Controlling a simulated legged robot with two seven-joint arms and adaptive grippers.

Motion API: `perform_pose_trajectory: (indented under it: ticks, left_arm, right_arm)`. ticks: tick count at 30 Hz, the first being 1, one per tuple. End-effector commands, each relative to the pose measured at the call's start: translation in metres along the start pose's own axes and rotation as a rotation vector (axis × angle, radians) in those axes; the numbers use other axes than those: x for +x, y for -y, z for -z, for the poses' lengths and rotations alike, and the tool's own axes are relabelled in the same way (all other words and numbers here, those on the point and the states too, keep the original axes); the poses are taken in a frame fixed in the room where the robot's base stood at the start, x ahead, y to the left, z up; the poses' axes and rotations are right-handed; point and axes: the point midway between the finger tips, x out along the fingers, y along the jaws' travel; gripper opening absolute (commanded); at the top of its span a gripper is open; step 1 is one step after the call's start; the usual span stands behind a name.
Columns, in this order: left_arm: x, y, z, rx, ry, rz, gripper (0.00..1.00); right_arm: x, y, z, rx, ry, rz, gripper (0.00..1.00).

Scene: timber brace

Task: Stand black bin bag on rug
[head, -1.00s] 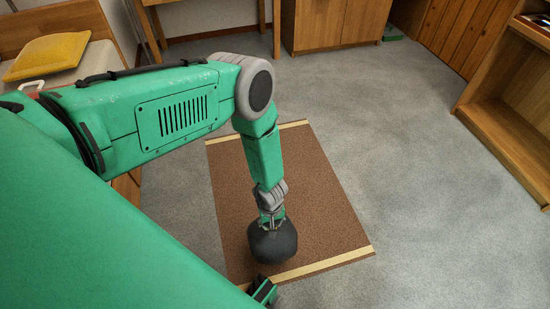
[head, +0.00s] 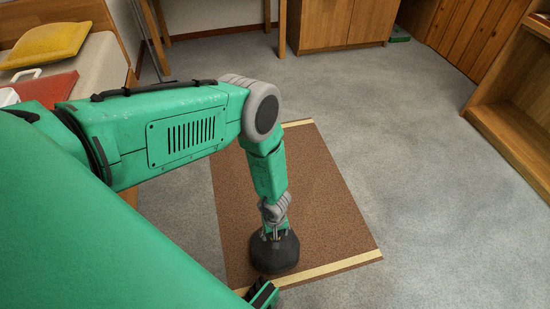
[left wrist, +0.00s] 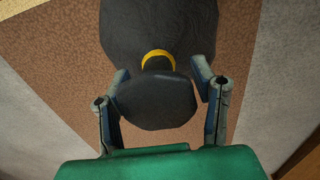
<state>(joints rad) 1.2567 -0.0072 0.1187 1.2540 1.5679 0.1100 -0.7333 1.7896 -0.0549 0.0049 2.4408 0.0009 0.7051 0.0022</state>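The black bin bag (head: 274,253) is upright on the brown rug (head: 325,195), close to the rug's near pale-striped end. In the left wrist view the bag (left wrist: 130,35) has a yellow tie (left wrist: 157,58) around its neck and a flared dark top. My left gripper (head: 273,233) points down over the bag. In the left wrist view its two fingers (left wrist: 160,72) are spread on either side of the flared top, with gaps between the fingertips and the neck. The bag's underside is hidden.
Grey carpet (head: 420,180) is clear to the right of the rug. A wooden shelf unit (head: 510,125) stands at the right and a wooden cabinet (head: 335,22) at the back. A bed with a yellow cushion (head: 45,45) and a red item (head: 50,88) is at the left.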

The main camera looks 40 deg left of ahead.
Motion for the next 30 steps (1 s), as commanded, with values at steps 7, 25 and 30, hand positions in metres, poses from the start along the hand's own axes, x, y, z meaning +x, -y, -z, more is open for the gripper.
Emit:
perform_pose_trajectory:
  ticks: [7, 25, 30]
  left_arm:
    - [-0.001, -0.001, -0.001, 0.001, -0.003, 0.002, 0.53]
    - [-0.088, 0.000, 0.000, 0.000, 0.001, 0.000, 0.53]
    - [-0.111, -0.001, 0.000, 0.000, -0.001, 0.001, 0.53]
  right_arm:
    - [0.000, 0.000, 0.000, 0.000, 0.000, 0.000, 0.95]
    - [-0.065, -0.001, 0.003, 0.000, 0.000, 0.000, 0.95]
    - [-0.077, -0.001, 0.004, 0.000, 0.000, 0.000, 0.95]
